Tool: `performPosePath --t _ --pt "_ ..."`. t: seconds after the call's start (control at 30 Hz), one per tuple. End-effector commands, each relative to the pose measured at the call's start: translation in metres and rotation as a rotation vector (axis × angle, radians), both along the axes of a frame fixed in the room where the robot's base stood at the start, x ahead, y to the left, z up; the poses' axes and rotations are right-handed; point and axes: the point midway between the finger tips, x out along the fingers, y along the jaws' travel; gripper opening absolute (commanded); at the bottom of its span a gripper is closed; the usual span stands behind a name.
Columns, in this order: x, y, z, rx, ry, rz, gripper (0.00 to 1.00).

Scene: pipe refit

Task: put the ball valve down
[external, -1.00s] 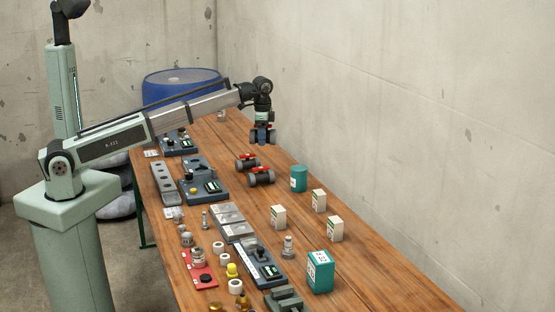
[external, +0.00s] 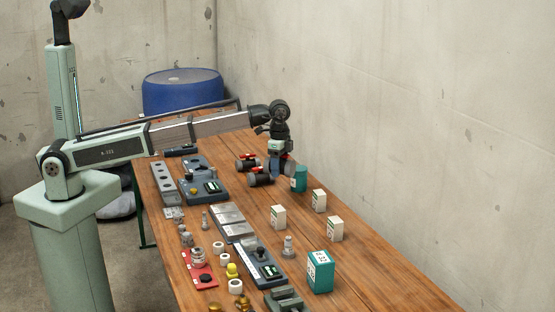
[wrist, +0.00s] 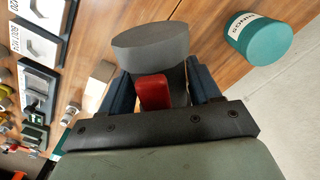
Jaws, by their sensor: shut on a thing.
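My gripper (external: 276,172) is low over the far middle of the table. In the wrist view its two dark blue fingers (wrist: 162,88) are shut on a ball valve with a red handle (wrist: 153,92) and a wide grey round end (wrist: 150,48). In the external view the gripper mostly hides this valve; a grey end (external: 289,167) shows at its right. Whether the held valve touches the table, I cannot tell. Two more dark valves with red handles, a farther one (external: 246,164) and a nearer one (external: 260,179), lie just left of the gripper.
A teal cylinder (external: 299,178) stands close to the right of my gripper; it also shows in the wrist view (wrist: 260,38). White boxes (external: 319,200) and a teal box (external: 320,271) stand nearer. Trays and fittings line the left side. The right table strip is clear.

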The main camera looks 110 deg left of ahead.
Motion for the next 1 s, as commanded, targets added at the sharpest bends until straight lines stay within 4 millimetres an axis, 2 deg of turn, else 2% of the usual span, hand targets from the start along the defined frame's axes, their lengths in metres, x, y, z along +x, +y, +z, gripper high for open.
performPosePath --t 0.03,0.37,0.6,0.87,1.0 --pt "-0.001 0.000 -0.008 -0.001 0.002 0.000 0.27" --pt "-0.001 0.000 -0.036 -0.001 0.002 0.001 0.27" --pt "-0.001 0.000 -0.074 -0.001 0.001 0.001 0.27" --pt "-0.001 0.001 -0.093 0.000 0.001 0.001 0.27" --pt "-0.001 0.000 -0.111 -0.001 0.002 0.001 0.27"
